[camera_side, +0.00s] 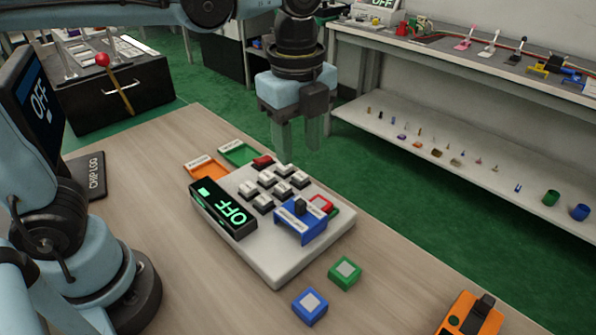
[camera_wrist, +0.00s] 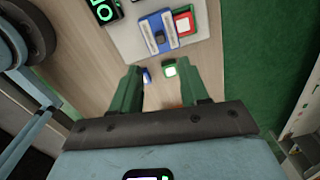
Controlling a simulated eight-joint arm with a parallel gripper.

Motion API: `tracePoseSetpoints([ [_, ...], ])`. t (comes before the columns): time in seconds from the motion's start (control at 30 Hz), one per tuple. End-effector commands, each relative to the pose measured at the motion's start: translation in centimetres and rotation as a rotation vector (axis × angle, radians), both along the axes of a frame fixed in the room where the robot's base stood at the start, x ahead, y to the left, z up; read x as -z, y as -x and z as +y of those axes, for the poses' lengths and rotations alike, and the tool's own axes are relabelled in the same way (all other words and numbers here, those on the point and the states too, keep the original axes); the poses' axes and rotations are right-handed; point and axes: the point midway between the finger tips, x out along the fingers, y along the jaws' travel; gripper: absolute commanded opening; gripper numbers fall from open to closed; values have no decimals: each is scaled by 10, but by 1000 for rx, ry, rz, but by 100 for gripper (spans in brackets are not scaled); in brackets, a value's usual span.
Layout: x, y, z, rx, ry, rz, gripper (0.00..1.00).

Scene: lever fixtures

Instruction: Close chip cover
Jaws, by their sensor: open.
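A white control board (camera_side: 285,265) lies on the wooden table. Near its right corner is a blue chip cover (camera_side: 300,225) with pale label strips and a dark knob on top. A red-framed chip (camera_side: 321,203) shows uncovered right beside the blue cover. The cover (camera_wrist: 158,32) and red chip (camera_wrist: 184,23) also appear side by side at the top of the wrist view. My gripper (camera_side: 297,138) is open and empty, pointing down above the board's far side, apart from the cover. Its green fingers (camera_wrist: 160,92) are spread in the wrist view.
A green block (camera_side: 344,272) and a blue block (camera_side: 310,306) lie loose in front of the board. Orange (camera_side: 203,169) and green (camera_side: 238,153) trays sit behind it. An orange device (camera_side: 470,315) is at front right.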

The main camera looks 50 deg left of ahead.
Motion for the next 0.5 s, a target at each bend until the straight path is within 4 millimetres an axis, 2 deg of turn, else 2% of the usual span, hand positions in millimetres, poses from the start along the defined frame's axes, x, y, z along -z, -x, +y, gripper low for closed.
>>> tracePoseSetpoints([
  [0.1,0,-5,0,-111,8,26,45],
  [0.27,6,-6,0,-148,10,35,45],
  [0.5,35,-6,0,-145,10,33,45],
])
